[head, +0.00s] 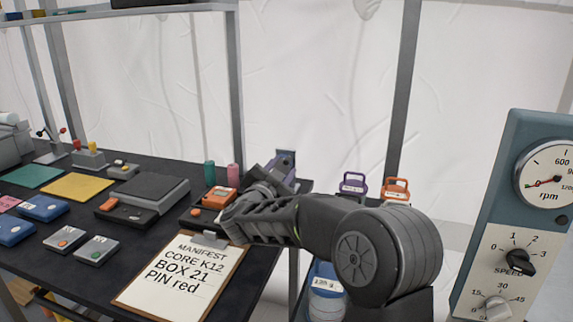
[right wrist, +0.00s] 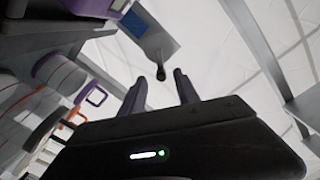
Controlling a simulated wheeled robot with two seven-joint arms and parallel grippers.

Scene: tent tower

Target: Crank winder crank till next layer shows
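The winder (head: 286,156) shows only in part as a blue-grey piece at the bench's right end, behind my right gripper (head: 275,174). In the right wrist view, a blue block (right wrist: 152,30), which looks like the winder, carries a short dark crank handle (right wrist: 158,62). My right gripper's two fingers (right wrist: 160,80) stand apart, and the handle's end lies in line with the gap between them. Clear space shows on both sides of the handle, and I see no contact. My wrist and arm hide most of the winder in the head view. My left gripper is not in view.
A clipboard (head: 180,280) lies at the bench's front edge, close to my right arm. An orange device (head: 215,197) and green and pink cylinders (head: 233,176) stand left of the gripper. Purple- and orange-handled containers (head: 396,189) stand behind my arm. A dial panel (head: 520,220) is at right.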

